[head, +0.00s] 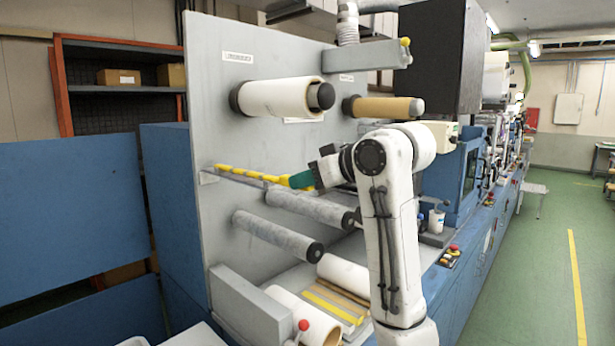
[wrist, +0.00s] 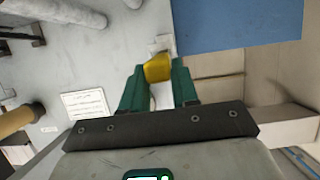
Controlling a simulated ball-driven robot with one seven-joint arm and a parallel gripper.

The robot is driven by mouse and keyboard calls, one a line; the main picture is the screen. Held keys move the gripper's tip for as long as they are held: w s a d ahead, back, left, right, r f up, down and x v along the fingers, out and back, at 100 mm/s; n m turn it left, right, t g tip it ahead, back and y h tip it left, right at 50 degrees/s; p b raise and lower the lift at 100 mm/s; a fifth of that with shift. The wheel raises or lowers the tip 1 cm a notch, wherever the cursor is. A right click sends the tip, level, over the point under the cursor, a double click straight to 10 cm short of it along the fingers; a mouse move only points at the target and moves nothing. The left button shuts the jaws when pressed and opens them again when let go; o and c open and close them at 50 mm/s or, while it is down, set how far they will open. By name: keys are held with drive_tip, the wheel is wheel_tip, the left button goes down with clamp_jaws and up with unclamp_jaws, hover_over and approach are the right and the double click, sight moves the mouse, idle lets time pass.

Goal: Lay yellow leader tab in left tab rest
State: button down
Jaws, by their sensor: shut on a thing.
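My gripper (head: 302,179) has green fingers and is in front of the grey machine panel in the head view. In the wrist view my gripper (wrist: 158,74) is shut on the yellow leader tab (wrist: 157,68), which sits between the two fingertips. In the head view a yellow strip (head: 245,174) runs along a thin grey rail from the panel's left edge to the fingers; I cannot tell where the held tab ends there. A small pale bracket (wrist: 160,44) shows just beyond the tab in the wrist view. I cannot tell whether it is the left tab rest or whether the tab touches it.
A white roll (head: 280,97) and a tan roll (head: 385,107) stick out above my gripper. Grey rollers (head: 308,206) (head: 277,236) lie below it. A tray with white rolls (head: 340,272) and yellow strips is lower down. A blue panel (head: 75,215) stands at the left.

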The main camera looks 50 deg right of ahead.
drive_tip(key=shift+f, duration=0.2)
drive_tip(key=c, duration=0.8)
unclamp_jaws()
drive_tip(key=shift+s+r, duration=0.1)
drive_tip(key=shift+b+v, duration=0.4)
drive_tip(key=shift+v, duration=4.85)
